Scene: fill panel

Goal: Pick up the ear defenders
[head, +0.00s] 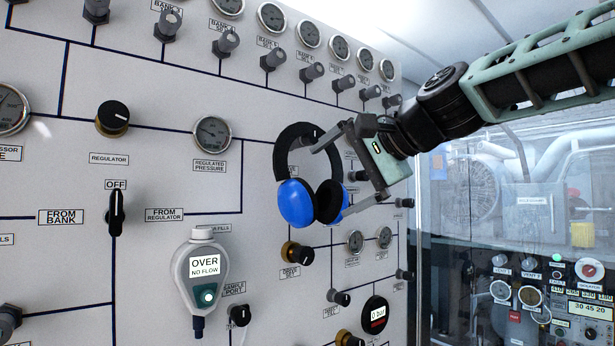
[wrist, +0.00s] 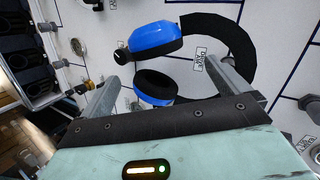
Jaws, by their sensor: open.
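The ear defenders (head: 296,203) have a black padded headband and blue ear cups. They are at the panel front, headband up and cups down, in the head view. My gripper (head: 350,172) is at their right side with its fingers spread open, one near the headband and one near the lower cup. In the wrist view the ear defenders (wrist: 155,42) lie just beyond and between the fingers, with the headband curving to the right. The fingers are not closed on them. Whether a finger touches them, and what holds them up, I cannot tell.
The white panel (head: 60,185) carries knobs, gauges and labels around the ear defenders. A grey handheld meter (head: 201,270) reading "OVER NO FLOW" is at lower left. A glass-fronted area with a control box (head: 560,300) is at right.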

